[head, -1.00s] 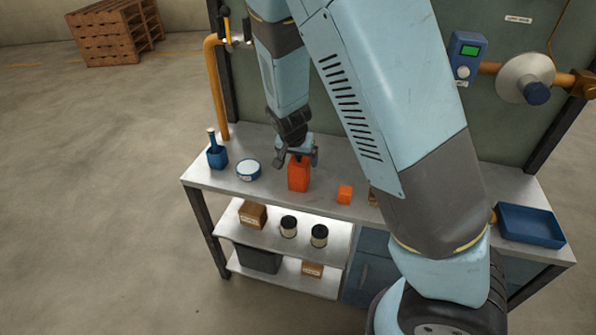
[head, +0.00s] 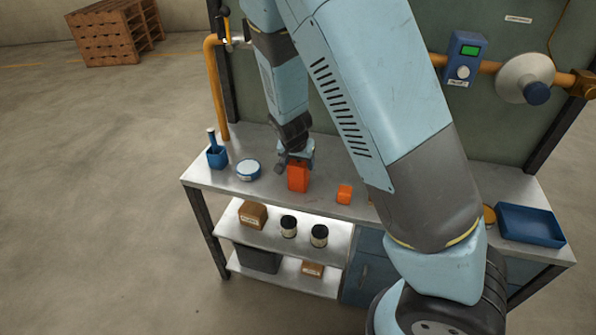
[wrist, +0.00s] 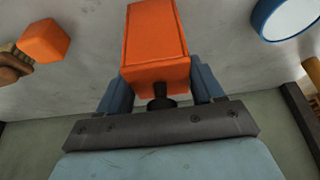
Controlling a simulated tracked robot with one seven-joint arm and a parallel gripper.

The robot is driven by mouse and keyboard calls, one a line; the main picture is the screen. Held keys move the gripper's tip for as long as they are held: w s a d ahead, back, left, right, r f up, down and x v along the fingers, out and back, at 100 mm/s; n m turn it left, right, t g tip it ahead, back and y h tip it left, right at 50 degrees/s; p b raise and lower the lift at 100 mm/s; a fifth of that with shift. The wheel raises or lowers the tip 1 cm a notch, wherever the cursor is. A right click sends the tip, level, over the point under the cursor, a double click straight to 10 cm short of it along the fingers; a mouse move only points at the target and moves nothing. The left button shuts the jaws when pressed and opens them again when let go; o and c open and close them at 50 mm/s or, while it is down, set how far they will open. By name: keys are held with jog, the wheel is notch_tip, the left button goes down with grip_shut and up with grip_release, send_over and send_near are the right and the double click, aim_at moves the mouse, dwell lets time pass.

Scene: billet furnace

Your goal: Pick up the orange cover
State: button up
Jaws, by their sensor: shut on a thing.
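The orange cover (head: 298,180) is a tall orange box standing upright on the metal bench. In the wrist view the cover (wrist: 155,38) shows a dark stem and knob on its end facing my gripper. My gripper (head: 296,162) is over the cover's top in the head view. In the wrist view the blue fingers of my gripper (wrist: 161,84) sit one on each side of the cover, shut on it. I see no clear gap under the cover. The finger contact is partly hidden.
A small orange block (head: 344,194) stands to the right on the bench (head: 325,208). A round blue-rimmed tin (head: 248,170) and a blue pot with a handle (head: 217,157) stand to the left. A blue tray (head: 530,225) lies far right. A panel rises behind.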

jog(key=c, duration=0.4)
jog(key=shift+o, duration=0.2)
jog(key=shift+r, duration=0.1)
jog(key=shift+r, duration=0.25)
notch_tip(320, 180, up, 2)
jog(key=shift+a+r, duration=0.1)
jog(key=shift+r, duration=0.1)
jog(key=s+r, duration=0.9)
jog(key=s, duration=0.4)
jog(key=shift+s+a+r, duration=0.25)
jog(key=shift+s+r, duration=0.1)
jog(key=shift+r, duration=0.05)
jog(key=shift+s, duration=0.15)
